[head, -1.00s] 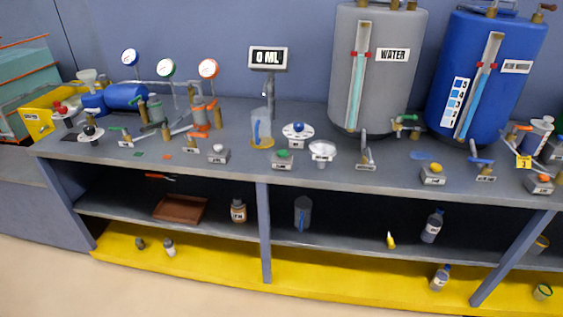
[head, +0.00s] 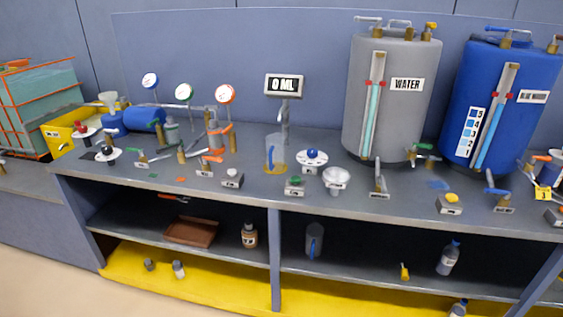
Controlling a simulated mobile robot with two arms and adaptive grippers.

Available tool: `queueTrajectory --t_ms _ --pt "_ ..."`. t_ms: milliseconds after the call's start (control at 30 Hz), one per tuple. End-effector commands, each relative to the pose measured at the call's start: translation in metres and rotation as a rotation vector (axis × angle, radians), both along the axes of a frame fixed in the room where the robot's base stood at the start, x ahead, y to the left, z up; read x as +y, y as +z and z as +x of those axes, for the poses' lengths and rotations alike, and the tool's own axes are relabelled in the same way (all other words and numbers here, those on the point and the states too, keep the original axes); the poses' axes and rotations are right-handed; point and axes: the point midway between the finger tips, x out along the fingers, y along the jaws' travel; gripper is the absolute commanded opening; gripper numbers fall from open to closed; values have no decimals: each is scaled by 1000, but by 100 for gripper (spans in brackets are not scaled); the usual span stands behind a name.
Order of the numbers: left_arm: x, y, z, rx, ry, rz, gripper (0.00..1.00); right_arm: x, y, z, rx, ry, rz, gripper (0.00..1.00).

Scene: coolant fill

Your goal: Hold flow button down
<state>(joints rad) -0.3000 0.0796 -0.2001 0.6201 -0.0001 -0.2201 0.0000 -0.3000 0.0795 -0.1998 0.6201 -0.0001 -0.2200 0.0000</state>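Neither of my grippers is in view. Several box-mounted buttons stand along the front of the bench: a green button (head: 295,181), a white button (head: 232,172) and a yellow button (head: 451,198). Their labels are too small to read, so I cannot tell which one is the flow button. A clear jug with a blue handle (head: 276,150) stands on a yellow ring beneath a tap (head: 284,122). The display (head: 285,85) above the tap reads 0 ML. No button is being touched in this view.
A grey WATER tank (head: 390,110) and a blue tank (head: 500,110) stand at the back right. A dial with a blue knob (head: 312,158) and a white funnel (head: 336,179) sit near the green button. Gauges and valves crowd the left. Shelves below hold bottles and a brown tray (head: 190,232).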

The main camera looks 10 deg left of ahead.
Motion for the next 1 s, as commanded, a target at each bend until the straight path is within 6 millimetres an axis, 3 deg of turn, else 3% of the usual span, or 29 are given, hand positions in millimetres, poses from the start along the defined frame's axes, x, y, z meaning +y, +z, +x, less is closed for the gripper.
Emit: queueTrajectory --t_ms 467,1000 --pt "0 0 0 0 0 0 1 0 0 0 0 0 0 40" --pt "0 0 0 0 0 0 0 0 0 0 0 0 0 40"
